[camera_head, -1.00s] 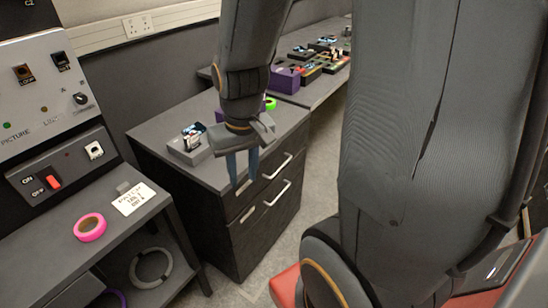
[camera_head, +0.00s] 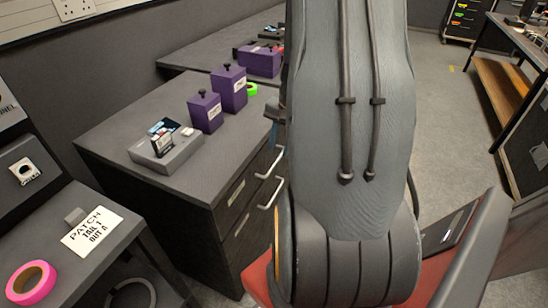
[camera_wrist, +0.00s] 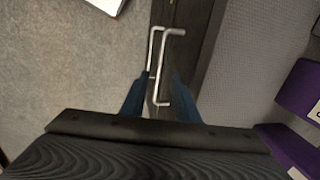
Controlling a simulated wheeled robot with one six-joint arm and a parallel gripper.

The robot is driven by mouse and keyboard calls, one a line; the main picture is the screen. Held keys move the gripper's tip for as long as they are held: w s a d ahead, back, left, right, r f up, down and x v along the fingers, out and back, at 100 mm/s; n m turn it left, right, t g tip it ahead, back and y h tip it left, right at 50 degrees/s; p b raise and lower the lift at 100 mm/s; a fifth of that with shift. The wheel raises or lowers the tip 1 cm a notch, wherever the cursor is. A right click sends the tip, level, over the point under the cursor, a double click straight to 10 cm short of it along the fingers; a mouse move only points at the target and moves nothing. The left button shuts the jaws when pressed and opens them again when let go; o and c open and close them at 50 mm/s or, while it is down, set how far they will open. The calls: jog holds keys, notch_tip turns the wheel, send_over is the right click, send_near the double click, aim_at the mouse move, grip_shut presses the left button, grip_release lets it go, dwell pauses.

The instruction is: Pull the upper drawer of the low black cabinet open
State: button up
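The low black cabinet (camera_head: 112,145) has two drawer fronts with silver bar handles. The upper drawer (camera_head: 236,190) looks closed, with its handle (camera_head: 268,163) partly beside my arm. The lower handle (camera_head: 271,193) is below it. In the wrist view, the upper handle (camera_wrist: 163,70) runs lengthwise between the blue fingers of my gripper (camera_wrist: 160,96). The fingers are apart, one on each side of the handle; I cannot tell whether either touches it. In the head view, my gripper is mostly hidden behind my arm.
On the cabinet top are a grey device (camera_head: 166,150), purple boxes (camera_head: 205,112) and a green tape roll (camera_head: 251,89). A desk with pink tape (camera_head: 31,282) is at left. Open floor (camera_head: 440,120) lies to the right; a wooden-shelved bench (camera_head: 505,85) stands farther right.

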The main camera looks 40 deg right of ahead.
aim_at(275, 163)
jog(key=f, duration=0.3)
jog(key=w+f, duration=0.1)
jog(key=f, duration=0.1)
jog(key=shift+a+f, duration=0.25)
jog(key=shift+f, duration=0.05)
jog(key=shift+c, duration=0.3)
grip_shut()
